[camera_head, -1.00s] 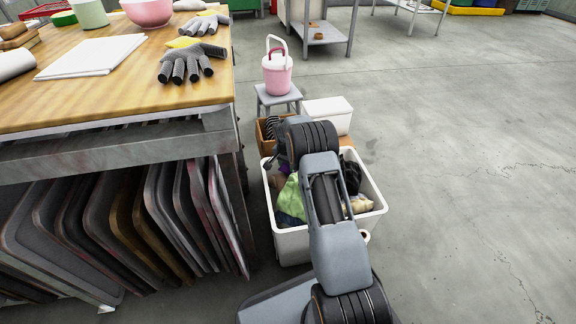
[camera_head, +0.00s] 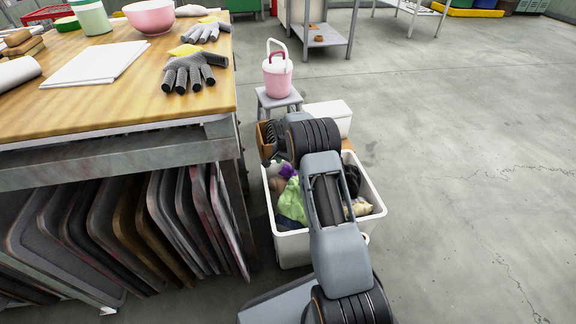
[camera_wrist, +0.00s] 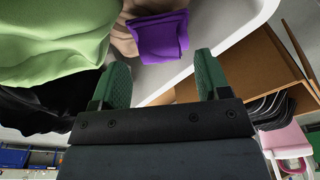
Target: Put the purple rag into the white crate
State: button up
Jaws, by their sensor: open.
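The purple rag (camera_wrist: 158,38) lies inside the white crate, against its wall, on a beige cloth (camera_wrist: 122,38). In the head view a bit of the purple rag (camera_head: 288,169) shows beside my arm. The white crate (camera_head: 293,246) stands on the floor right of the workbench, and its rim (camera_wrist: 235,30) shows in the wrist view. My gripper (camera_wrist: 158,72) is open and empty, its two green fingers either side of and just short of the rag. My arm hides the gripper in the head view.
A light green cloth (camera_wrist: 55,40) and a black cloth (camera_wrist: 50,105) lie in the crate. Behind it are a brown box (camera_head: 264,139), a white box (camera_head: 330,115) and a stool with a pink bucket (camera_head: 277,72). The workbench (camera_head: 150,105) stands left; the floor right is clear.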

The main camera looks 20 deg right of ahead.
aim_at(286, 174)
jog(key=s+a+r+n+p, duration=0.1)
jog(key=s+a+r, duration=0.15)
jog(key=r, duration=0.55)
jog(key=s+a+r+n+p, duration=0.1)
jog(key=s+a+r+p, duration=0.15)
jog(key=r, duration=0.55)
jog(key=s+a+r+n+t+b, duration=0.1)
jog(key=s+a+r+n, duration=0.2)
jog(key=s+r, duration=0.45)
jog(key=s+a+n, duration=0.2)
jog(key=s+n, duration=0.1)
jog(key=s, duration=0.6)
jog(key=s+a+n+y, duration=0.1)
jog(key=s+a+n, duration=0.1)
jog(key=s, duration=0.8)
jog(key=shift+s+n+t, duration=0.15)
jog(key=shift+n+t, duration=0.25)
jog(key=shift+n, duration=0.2)
jog(key=shift+a+r, duration=0.1)
